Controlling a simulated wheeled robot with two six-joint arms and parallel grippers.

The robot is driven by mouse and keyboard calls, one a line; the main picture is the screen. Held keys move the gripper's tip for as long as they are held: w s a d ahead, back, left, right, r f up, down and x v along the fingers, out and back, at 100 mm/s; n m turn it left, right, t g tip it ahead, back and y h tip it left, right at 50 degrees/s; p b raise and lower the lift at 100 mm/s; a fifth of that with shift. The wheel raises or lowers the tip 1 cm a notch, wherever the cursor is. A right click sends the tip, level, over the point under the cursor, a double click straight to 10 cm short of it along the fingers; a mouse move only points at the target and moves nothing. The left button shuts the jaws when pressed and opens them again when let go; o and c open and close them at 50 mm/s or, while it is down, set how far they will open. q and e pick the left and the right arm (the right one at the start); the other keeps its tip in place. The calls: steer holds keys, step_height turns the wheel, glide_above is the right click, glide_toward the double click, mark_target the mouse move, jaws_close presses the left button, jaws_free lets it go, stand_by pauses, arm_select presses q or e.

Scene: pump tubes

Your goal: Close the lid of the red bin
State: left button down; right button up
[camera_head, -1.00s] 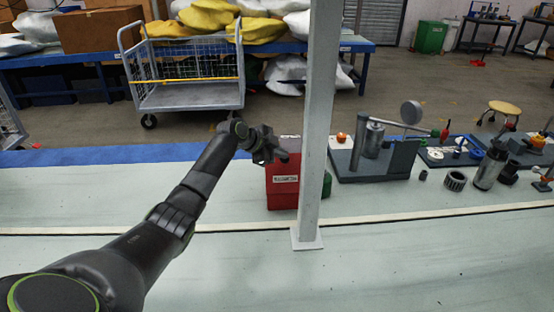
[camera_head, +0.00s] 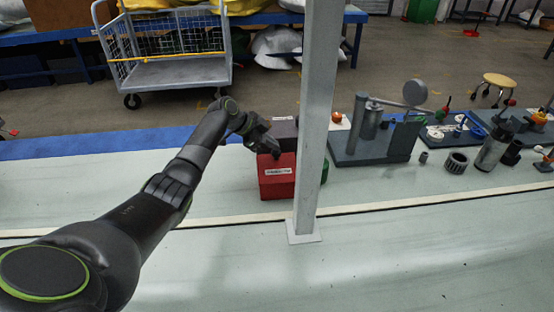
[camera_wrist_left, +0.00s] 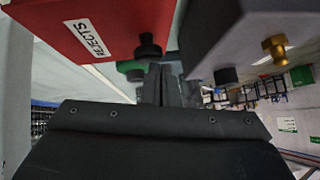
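The red bin (camera_head: 278,183) stands on the light green worktop, left of a white post, with a white label on its front. A dark grey surface (camera_head: 286,128) shows just above and behind the red front. I cannot tell whether it is the lid or the lid's angle. My left gripper (camera_head: 270,147) is at the bin's upper left edge. In the left wrist view its fingers (camera_wrist_left: 165,86) lie close together with nothing seen between them. There the red bin (camera_wrist_left: 90,28), labelled REJECTS, is upper left and a grey body (camera_wrist_left: 232,38) upper right. My right gripper is not in view.
The white post (camera_head: 314,120) stands just right of the bin, with a green object (camera_head: 325,171) partly behind it. A grey pump stand (camera_head: 375,145) and several parts are farther right. The front of the worktop (camera_head: 420,260) is clear.

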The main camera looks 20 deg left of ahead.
arm_select(q)
steer(key=shift+f, duration=0.15)
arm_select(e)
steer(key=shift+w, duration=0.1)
arm_select(q)
steer(key=shift+a, duration=0.1)
steer(key=shift+s+a+r, duration=0.15)
steer(key=shift+r, duration=0.1)
steer(key=p+v, duration=0.1)
steer(key=v, duration=1.5)
steer(key=shift+s+r, duration=0.2)
steer(key=shift+r, duration=0.15)
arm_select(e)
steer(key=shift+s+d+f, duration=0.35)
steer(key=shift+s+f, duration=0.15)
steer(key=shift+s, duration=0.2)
